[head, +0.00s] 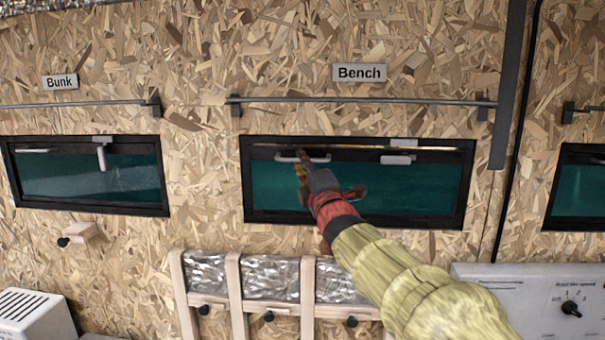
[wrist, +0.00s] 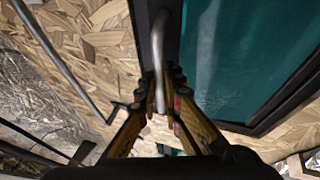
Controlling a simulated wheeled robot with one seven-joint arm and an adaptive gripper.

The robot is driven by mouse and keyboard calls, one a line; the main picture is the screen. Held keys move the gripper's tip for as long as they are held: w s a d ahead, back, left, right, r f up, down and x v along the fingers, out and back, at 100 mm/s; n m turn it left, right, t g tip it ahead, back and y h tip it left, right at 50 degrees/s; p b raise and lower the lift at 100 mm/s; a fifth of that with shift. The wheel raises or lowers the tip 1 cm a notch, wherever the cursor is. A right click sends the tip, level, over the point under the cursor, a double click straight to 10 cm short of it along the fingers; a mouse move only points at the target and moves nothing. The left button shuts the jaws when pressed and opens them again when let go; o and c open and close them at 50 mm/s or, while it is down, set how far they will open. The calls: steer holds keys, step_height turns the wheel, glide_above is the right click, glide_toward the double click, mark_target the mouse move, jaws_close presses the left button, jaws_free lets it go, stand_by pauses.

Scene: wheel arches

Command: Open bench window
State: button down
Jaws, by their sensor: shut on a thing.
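The bench window (head: 420,195) has a black frame and a teal pane, and sits under the "Bench" sign (head: 359,72). A thin light strip shows along its top edge; I cannot tell how far the sash stands from the frame. A pale latch (head: 397,159) lies level at the upper right. The pale bar handle (head: 318,159) is at the upper left. My gripper (head: 303,167) is at this handle. In the wrist view the fingers of my gripper (wrist: 158,98) close on both sides of the handle (wrist: 159,60). My arm hides part of the lower frame.
A metal rail (head: 360,99) runs above the window. The bunk window (head: 90,175), with its latch hanging down, is at the left. Slatted wooden strips (head: 235,285) stand below, and a white control panel (head: 530,300) is at the lower right.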

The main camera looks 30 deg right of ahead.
steer(key=s+a+f+n+t+y+b, duration=0.1)
steer(key=s+a+f+n+t+b, duration=0.1)
steer(key=b, duration=1.7)
steer(key=shift+s+a+f+n+t+b, duration=0.35)
steer(key=shift+s+a+f+t, duration=0.2)
steer(key=shift+s+f+t, duration=0.55)
steer(key=shift+s+r, duration=0.2)
steer(key=shift+r, duration=0.1)
steer(key=c, duration=2.2)
jaws_free()
steer(key=shift+s, duration=0.1)
steer(key=v, duration=1.2)
steer(key=shift+r, duration=0.15)
